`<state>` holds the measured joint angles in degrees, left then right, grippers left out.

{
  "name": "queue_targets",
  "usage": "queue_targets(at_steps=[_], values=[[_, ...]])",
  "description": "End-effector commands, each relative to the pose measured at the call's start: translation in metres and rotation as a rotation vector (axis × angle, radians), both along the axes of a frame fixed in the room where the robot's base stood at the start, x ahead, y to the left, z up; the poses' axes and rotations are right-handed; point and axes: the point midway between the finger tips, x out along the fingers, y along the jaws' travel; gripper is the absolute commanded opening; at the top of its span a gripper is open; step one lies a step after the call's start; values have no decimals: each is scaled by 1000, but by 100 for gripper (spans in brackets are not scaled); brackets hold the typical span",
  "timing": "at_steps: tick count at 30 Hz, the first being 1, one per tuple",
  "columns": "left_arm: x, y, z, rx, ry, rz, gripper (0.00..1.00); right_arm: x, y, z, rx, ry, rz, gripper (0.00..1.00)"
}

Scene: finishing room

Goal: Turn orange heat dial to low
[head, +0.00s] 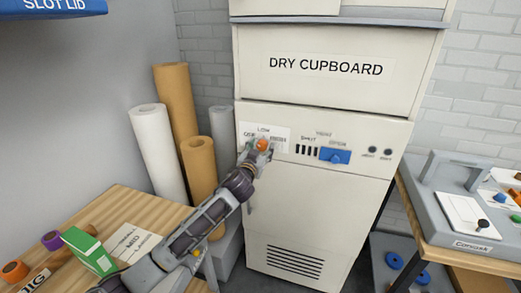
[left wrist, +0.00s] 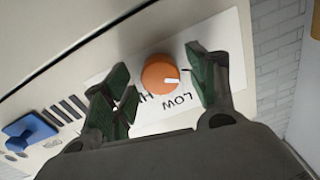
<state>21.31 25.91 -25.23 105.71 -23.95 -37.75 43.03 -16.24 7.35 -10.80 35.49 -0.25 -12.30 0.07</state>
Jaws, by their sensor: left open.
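The orange heat dial (head: 262,144) is on the front panel of the dry cupboard (head: 325,70). In the left wrist view the dial (left wrist: 160,75) shows upside down on its white label (left wrist: 150,122). The HIGH lettering is partly hidden by a finger. My left gripper (head: 258,154) is open at the dial. In the left wrist view its green-padded fingers (left wrist: 163,85) stand on either side of the dial, with gaps showing. My right gripper is not in view.
A blue slider (head: 335,156) and dark slots are on the panel right of the dial. Paper rolls (head: 174,110) stand left of the cupboard. A wooden bench (head: 120,205) with a green box (head: 90,251) is at left; a grey tray (head: 462,220) is at right.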

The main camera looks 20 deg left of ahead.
Motion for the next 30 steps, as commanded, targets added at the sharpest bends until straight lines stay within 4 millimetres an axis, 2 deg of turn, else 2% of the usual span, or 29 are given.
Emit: queue_targets(at_steps=[3,14,23,30], values=[[0,0,0,0,0,0,58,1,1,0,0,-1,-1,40],[0,0,0,0,0,0,12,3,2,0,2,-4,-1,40],[0,0,0,19,0,0,12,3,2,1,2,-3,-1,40],[0,0,0,100,-3,0,12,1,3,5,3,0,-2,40]])
